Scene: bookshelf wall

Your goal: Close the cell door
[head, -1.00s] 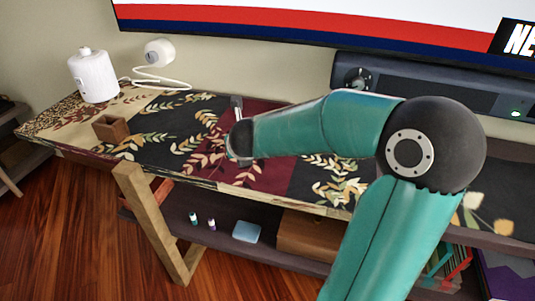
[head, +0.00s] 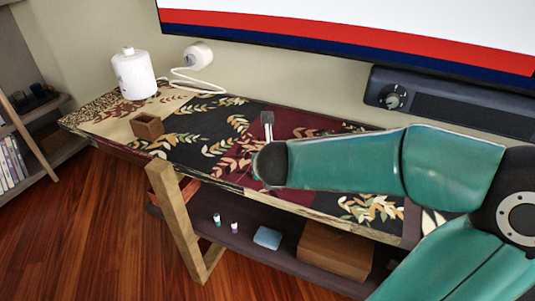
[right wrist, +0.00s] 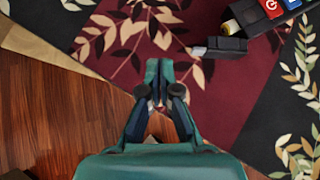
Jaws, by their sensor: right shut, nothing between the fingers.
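In the right wrist view, a dark box-like case (right wrist: 259,18) with red and blue pieces lies at the top right. A small flat black and grey flap (right wrist: 222,48) juts out at its near side, perhaps the cell door; its exact position is unclear. My right gripper (right wrist: 160,68) is shut and empty over the dark red part of the table, apart from the flap in the picture. In the head view, my right arm's wrist hides the gripper. A small grey upright piece (head: 267,119) shows just behind it; I cannot tell what it is. My left gripper is out of view.
A white cabled device (head: 197,55) is near the wall. A soundbar (head: 440,110) stands behind my arm. The lower shelf holds a blue item (head: 267,237) and wooden box (head: 335,250).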

